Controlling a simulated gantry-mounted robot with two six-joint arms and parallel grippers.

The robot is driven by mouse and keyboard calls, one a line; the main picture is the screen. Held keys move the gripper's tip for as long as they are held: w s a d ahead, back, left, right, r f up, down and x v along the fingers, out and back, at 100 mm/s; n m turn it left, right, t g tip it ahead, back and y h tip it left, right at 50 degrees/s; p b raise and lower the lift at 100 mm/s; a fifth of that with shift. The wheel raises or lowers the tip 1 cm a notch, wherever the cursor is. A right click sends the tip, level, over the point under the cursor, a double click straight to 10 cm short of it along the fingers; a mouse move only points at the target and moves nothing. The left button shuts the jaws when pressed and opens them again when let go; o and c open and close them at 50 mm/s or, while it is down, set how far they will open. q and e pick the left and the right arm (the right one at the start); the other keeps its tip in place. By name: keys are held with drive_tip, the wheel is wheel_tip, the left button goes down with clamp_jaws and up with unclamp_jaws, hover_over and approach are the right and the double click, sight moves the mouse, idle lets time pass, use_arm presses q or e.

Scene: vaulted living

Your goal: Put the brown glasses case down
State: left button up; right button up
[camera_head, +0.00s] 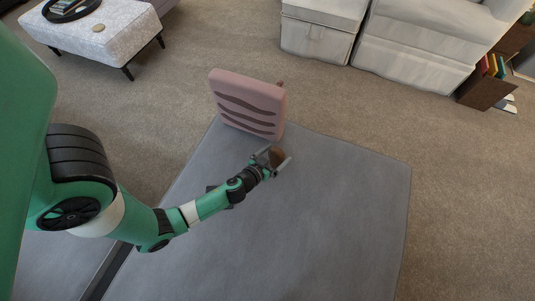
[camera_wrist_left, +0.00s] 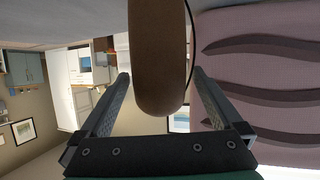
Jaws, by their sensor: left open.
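The brown glasses case (camera_head: 279,153) is at the far part of the grey surface (camera_head: 330,210) in the head view, partly hidden by my left gripper (camera_head: 274,158). In the left wrist view the case (camera_wrist_left: 158,60) is a rounded brown shape between the two fingers. The fingers stand apart, with a gap visible on each side of it. My left gripper is open around the case. I cannot tell whether the case's underside touches the surface. My right gripper is not in view.
A pink cushion with dark wavy stripes (camera_head: 248,104) stands upright at the far edge of the grey surface, close to the gripper. The middle and right of the surface are clear.

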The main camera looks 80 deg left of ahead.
use_arm(q)
drive_tip(key=v, duration=1.1)
drive_tip(key=shift+s, duration=0.25)
drive_tip(key=shift+d, duration=0.15)
